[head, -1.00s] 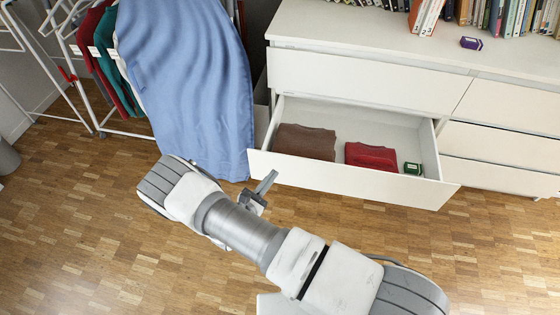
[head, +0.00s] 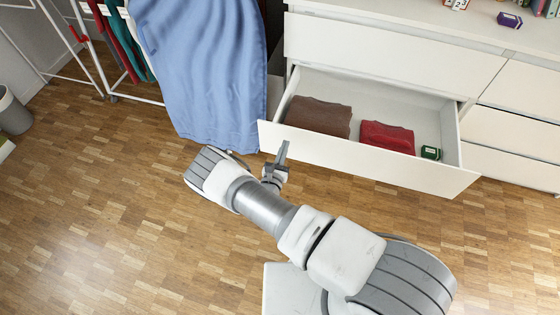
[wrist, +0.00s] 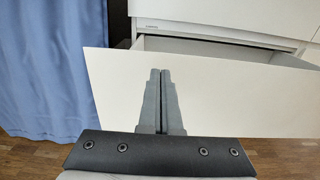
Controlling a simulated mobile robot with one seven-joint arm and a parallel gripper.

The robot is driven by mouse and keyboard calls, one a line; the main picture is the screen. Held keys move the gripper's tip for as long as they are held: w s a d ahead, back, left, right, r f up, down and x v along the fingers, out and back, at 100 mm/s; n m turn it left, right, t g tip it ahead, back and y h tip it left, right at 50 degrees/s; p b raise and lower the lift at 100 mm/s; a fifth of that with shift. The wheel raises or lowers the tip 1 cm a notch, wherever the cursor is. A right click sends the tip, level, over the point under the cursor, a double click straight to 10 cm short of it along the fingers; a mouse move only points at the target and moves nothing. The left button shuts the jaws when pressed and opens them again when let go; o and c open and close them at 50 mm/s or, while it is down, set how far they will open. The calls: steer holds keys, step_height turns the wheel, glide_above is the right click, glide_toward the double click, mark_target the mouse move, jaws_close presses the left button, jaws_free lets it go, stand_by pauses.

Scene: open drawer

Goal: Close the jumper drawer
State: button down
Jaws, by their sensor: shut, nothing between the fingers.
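The jumper drawer (head: 365,160) is pulled open from the white dresser. A folded brown jumper (head: 318,117) and a folded red jumper (head: 387,137) lie in it, with a small green box (head: 431,153) at its right end. My gripper (head: 283,147) is in front of the left part of the drawer front. Its fingers are shut and hold nothing. In the wrist view the fingertips (wrist: 160,72) point at the white drawer front (wrist: 225,95). I cannot tell whether they touch it.
A blue cloth (head: 205,65) hangs from a drying rack (head: 90,55) left of the drawer. A bin (head: 13,112) stands at the far left. The dresser top (head: 420,12) holds books and a small purple box (head: 509,20). The wooden floor in front is clear.

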mark_target(290, 130)
steer(key=shift+b+x, duration=0.5)
steer(key=shift+x, duration=1.85)
steer(key=shift+w, duration=0.1)
